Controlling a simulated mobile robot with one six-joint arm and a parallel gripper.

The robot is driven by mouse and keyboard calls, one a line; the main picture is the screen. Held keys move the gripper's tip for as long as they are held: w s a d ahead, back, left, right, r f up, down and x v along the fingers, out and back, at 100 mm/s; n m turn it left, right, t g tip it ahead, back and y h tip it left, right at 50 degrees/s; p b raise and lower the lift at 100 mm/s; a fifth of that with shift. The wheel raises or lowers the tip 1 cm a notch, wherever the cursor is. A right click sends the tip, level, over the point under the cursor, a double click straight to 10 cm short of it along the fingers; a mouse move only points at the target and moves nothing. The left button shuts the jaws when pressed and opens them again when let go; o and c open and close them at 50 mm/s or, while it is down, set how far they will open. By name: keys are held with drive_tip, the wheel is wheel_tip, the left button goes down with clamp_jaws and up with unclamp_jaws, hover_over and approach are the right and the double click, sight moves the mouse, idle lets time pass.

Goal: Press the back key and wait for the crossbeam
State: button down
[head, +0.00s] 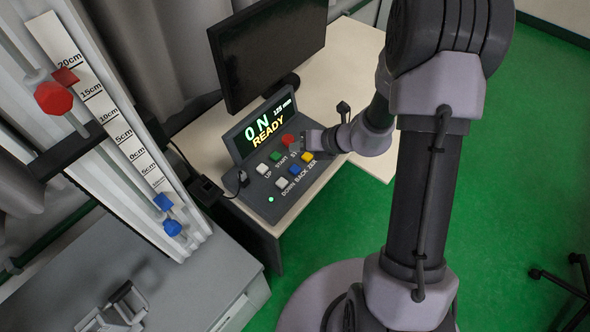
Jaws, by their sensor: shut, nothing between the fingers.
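The control box (285,201) stands on the light desk, its screen (264,128) reading "ON", "READY" and a value in mm. The blue key (294,170) above the label BACK sits between a white key (282,183) and a yellow key (307,157). My gripper (307,141) is shut and empty over the box's right side, close to the red and yellow keys and apart from the blue key. The tower at left has a centimetre scale (104,104); a dark horizontal bar (72,155), possibly the crossbeam, sits beside it.
A black monitor (268,50) stands behind the box on the desk (340,62). Red knobs (53,98) and blue knobs (172,228) mark the tower. A grey cabinet (205,265) is at lower left. The green floor at right is mostly clear, with dark chair legs (562,282).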

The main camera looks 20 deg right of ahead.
sight(298, 170)
wheel_tip(298, 170, down, 7)
drive_tip(key=b, duration=0.5)
drive_tip(key=shift+f+b, duration=0.1)
drive_tip(key=shift+b, duration=0.2)
idle(1.4)
drive_tip(key=shift+f+b, duration=0.3)
drive_tip(key=shift+f, duration=0.05)
